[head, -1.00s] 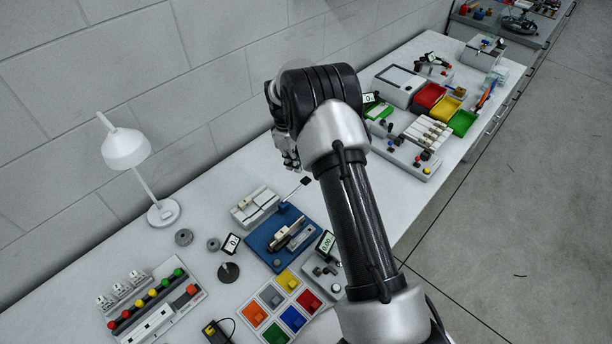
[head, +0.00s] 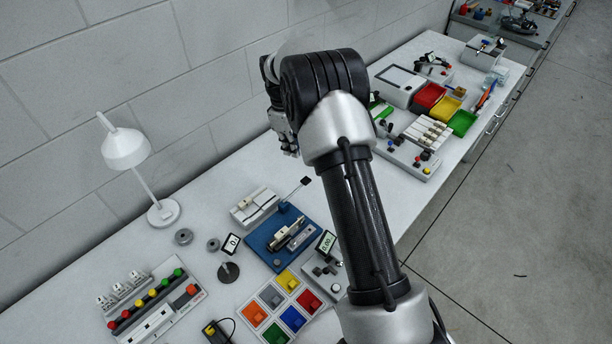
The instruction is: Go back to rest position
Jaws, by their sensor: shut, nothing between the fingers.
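My gripper (head: 289,148) is in the head view, hanging at the end of my raised arm, to the left of the arm's black elbow-like joint. It is above the middle of the white workbench (head: 215,172), close to the grey block wall. It is small in the picture and partly hidden by my arm. Its fingers look closed, and I see nothing held in them. The blue fixture (head: 262,240) with a metal part on it is below it on the bench, apart from it.
A white desk lamp (head: 128,150) stands at the left. In front are a pad of coloured squares (head: 270,298) and a row of coloured knobs (head: 150,298). Red, yellow and green bins (head: 463,122) stand at the right. The floor (head: 530,220) right of the bench is clear.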

